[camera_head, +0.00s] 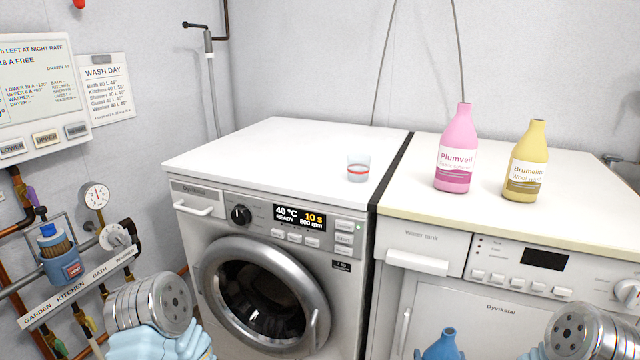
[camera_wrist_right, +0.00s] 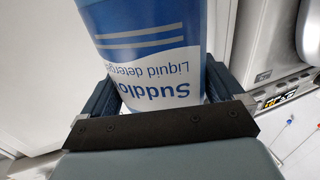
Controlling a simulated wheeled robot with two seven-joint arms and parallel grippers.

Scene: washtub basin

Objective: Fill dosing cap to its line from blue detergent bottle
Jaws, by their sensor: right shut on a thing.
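The clear dosing cap (camera_head: 358,168) stands on the white washing machine's top (camera_head: 280,150), near its right edge. It has a red line around it and looks clear inside, with no blue liquid visible. The blue detergent bottle (camera_head: 443,346) shows only its neck and shoulder at the bottom edge of the head view, in front of the right-hand machine and below the top. In the right wrist view its blue and white label (camera_wrist_right: 150,60) appears upside down. My right gripper (camera_wrist_right: 165,85) is shut around the bottle's body. My left arm shows at bottom left, but its gripper jaws are out of view.
A pink bottle (camera_head: 456,150) and a yellow bottle (camera_head: 525,162) stand on the right-hand machine's cream top (camera_head: 420,205). A dark gap separates the two machines. The white top left of the cap is clear.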

